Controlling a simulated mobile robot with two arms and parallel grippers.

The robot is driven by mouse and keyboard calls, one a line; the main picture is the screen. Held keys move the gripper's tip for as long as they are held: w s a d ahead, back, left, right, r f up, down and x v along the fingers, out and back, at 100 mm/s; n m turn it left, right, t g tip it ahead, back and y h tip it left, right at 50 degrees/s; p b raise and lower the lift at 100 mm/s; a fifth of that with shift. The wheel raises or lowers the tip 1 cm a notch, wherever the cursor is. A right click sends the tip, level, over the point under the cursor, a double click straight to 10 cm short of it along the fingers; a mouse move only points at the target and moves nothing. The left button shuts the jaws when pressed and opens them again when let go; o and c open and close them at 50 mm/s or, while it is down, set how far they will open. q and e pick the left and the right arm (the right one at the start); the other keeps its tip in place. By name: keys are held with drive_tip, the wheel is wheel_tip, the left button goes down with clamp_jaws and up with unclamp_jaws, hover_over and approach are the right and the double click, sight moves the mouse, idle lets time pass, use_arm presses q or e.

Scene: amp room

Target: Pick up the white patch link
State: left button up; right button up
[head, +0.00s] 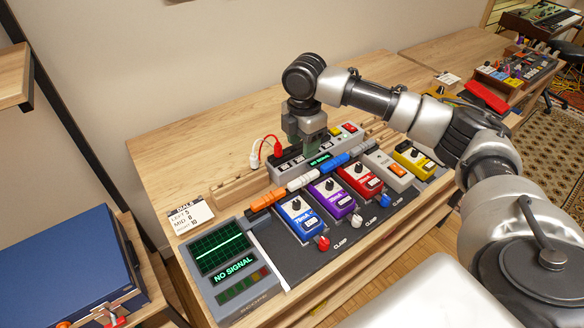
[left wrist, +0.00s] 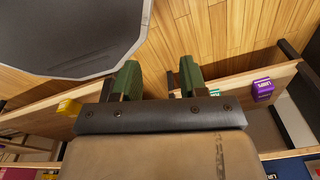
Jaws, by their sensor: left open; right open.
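The white patch link (head: 301,182) lies in a row behind the pedals, between an orange link (head: 268,199) and a blue link (head: 335,164). A grey link (head: 362,148) lies further right. My right gripper (head: 311,151) points down above and behind the row, near the power strip. It is open; whether its tips touch anything is hard to tell. The white link is apart from it and in full view. My left gripper (left wrist: 158,80) is open and empty in the left wrist view, away from the links, with green fingers.
Several pedals stand in front of the links, among them a blue pedal (head: 301,217) and a red pedal (head: 360,181). A signal screen (head: 222,254) stands at left. A power strip (head: 290,168) with red and white plugs is behind. A blue case (head: 75,265) is lower left.

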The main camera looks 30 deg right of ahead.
hover_over(304, 178)
wheel_tip(304, 178, down, 4)
drive_tip(key=shift+s+d+f, duration=0.1)
drive_tip(key=shift+f, duration=0.3)
wheel_tip(304, 178, down, 4)
drive_tip(key=shift+f+p, duration=0.2)
drive_tip(key=shift+p, duration=0.35)
drive_tip(key=shift+f, duration=0.4)
use_arm(q)
drive_tip(key=shift+g, duration=0.3)
drive_tip(key=s, duration=0.2)
drive_tip(key=s+r, duration=0.1)
drive_tip(key=s, duration=0.1)
drive_tip(key=shift+s+r, duration=0.1)
drive_tip(key=shift+r+p, duration=0.3)
drive_tip(key=shift+p, duration=0.1)
use_arm(e)
drive_tip(key=shift+f, duration=0.2)
clamp_jaws()
